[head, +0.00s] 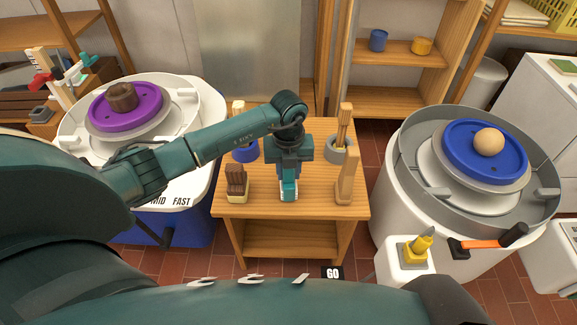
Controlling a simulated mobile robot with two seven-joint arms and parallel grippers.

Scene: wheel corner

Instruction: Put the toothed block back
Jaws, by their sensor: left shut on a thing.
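My left gripper (289,193) points straight down over the middle of the small wooden table (262,207). It is shut on a small light-teal and white piece (289,187), which seems to be the toothed block. The fingers hide much of it, and its teeth cannot be made out. It is low over the table top, and I cannot tell whether it touches. My right gripper is not in view.
A brown slatted piece with a pale base (236,182) stands left of the gripper, and a tall wooden piece (346,178) right. Behind are a blue pot (245,152) and a grey pot holding wooden tools (342,151). Potter's wheels (127,107) (478,152) flank the table.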

